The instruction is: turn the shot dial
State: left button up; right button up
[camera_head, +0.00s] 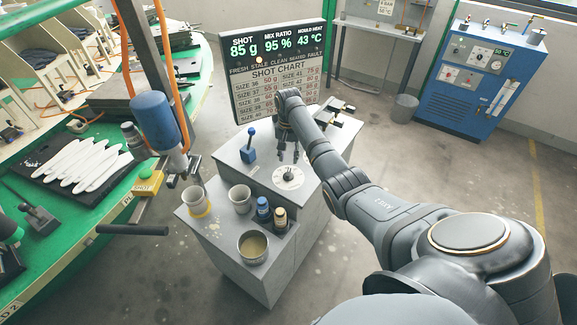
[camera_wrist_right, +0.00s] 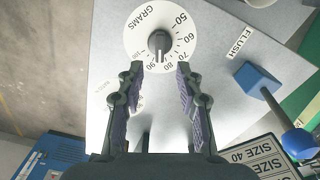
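The shot dial (camera_head: 288,177) is a white disc with a dark knob, set in the top of the grey cabinet (camera_head: 245,178). The wrist view shows the dial (camera_wrist_right: 178,18) marked GRAMS, and its dark knob (camera_wrist_right: 160,42) with the narrow end toward the numbers between 70 and 90. My right gripper (camera_head: 288,156) is above the dial, fingers down. In the wrist view my right gripper (camera_wrist_right: 159,78) is open and empty, its fingers apart from the knob. The display board (camera_head: 270,75) reads SHOT 85 g. My left gripper is not in view.
A blue lever (camera_head: 249,146) stands beside the dial, near the FLUSH label (camera_wrist_right: 241,41). Cups (camera_head: 240,199), small bottles (camera_head: 280,218) and a metal pot (camera_head: 253,246) stand on the lower shelf. A blue canister (camera_head: 155,120) hangs at left.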

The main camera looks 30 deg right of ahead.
jog(key=shift+r, duration=2.3)
